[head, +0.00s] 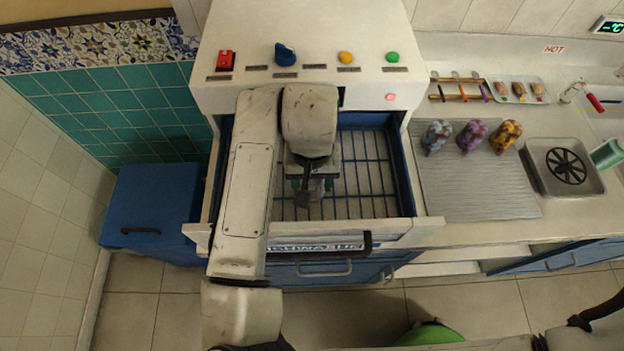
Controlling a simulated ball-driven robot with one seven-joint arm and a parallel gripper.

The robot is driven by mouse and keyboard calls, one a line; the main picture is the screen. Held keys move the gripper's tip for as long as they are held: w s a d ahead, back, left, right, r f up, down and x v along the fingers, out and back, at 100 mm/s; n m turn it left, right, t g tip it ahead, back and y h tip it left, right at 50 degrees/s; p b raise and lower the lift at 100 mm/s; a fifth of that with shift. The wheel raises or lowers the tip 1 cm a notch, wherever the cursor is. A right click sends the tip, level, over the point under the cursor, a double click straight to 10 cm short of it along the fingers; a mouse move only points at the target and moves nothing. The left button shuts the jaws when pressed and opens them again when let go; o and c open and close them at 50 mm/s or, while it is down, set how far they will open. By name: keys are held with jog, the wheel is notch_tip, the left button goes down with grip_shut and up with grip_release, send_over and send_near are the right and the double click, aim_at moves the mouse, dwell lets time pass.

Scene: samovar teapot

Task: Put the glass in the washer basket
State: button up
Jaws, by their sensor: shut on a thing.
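The washer basket (372,170) is a dark wire grid in the pulled-out blue drawer under the white machine. My arm reaches over it from the front. My gripper (312,192) is above the left-middle part of the basket, pointing down. It is shut on the glass (318,187), of which only a small greenish, see-through part shows between the jaws. My wrist hides most of it. I cannot tell whether the glass touches the grid. The visible right side of the basket is empty.
The drawer's front wall (400,230) and side walls bound the basket. A blue bin (152,205) stands at left. On the right counter are a ribbed drainboard (475,185) with several coloured animal figures, a sink (565,168) and a green-and-white container (606,153).

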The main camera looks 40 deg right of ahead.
jog(key=shift+f, duration=0.55)
jog(key=shift+f, duration=0.15)
jog(key=o, duration=1.1)
jog(key=shift+c, duration=0.2)
notch_tip(320, 180, up, 12)
jog(key=shift+r+b, duration=0.15)
jog(key=shift+b, duration=0.2)
